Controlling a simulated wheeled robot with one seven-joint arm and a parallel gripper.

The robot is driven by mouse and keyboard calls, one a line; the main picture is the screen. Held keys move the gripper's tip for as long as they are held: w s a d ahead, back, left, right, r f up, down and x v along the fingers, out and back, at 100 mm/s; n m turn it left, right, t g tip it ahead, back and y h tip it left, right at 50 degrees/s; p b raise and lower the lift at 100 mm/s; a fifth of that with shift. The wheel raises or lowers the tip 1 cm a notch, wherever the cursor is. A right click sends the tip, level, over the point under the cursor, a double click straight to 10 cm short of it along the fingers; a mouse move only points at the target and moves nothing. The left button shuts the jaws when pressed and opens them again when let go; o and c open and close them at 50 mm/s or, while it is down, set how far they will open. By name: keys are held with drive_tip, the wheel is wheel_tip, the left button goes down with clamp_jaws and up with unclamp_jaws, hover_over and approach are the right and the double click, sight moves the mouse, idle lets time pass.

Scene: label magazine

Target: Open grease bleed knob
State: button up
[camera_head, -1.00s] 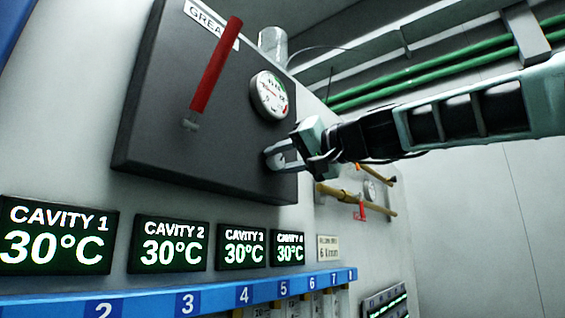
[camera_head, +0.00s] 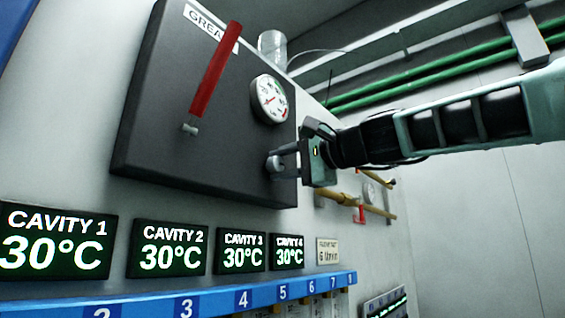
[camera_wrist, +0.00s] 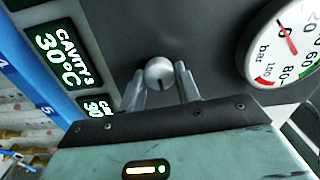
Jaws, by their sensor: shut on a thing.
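The grease bleed knob (camera_wrist: 159,73) is a small round grey knob with a dark notch in its face, on the dark grease panel. In the head view the knob (camera_head: 274,163) sits at the panel's lower right, below the gauge. My gripper (camera_head: 284,158) reaches in from the right, its fingers at the knob. In the wrist view the two fingers of my gripper (camera_wrist: 160,84) stand on either side of the knob, shut on it. The grease panel (camera_head: 215,155) carries a red lever (camera_head: 215,68) pointing up and a round pressure gauge (camera_head: 269,98).
Below the panel are several lit cavity displays (camera_head: 170,245) and a blue numbered rail (camera_head: 200,302). Yellow pipes (camera_head: 345,200) with a red valve handle lie behind my gripper. Green pipes (camera_head: 430,80) run along the upper right. The wall at the right is clear.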

drive_tip(key=shift+m, duration=0.6)
drive_tip(key=o, duration=0.9)
drive_tip(key=shift+o, duration=0.2)
drive_tip(key=b+v, duration=0.5)
drive_tip(key=v, duration=1.2)
drive_tip(key=shift+d+b, duration=0.2)
drive_tip(key=shift+b, duration=0.1)
drive_tip(key=shift+s+f, duration=0.1)
drive_tip(key=shift+s, duration=0.05)
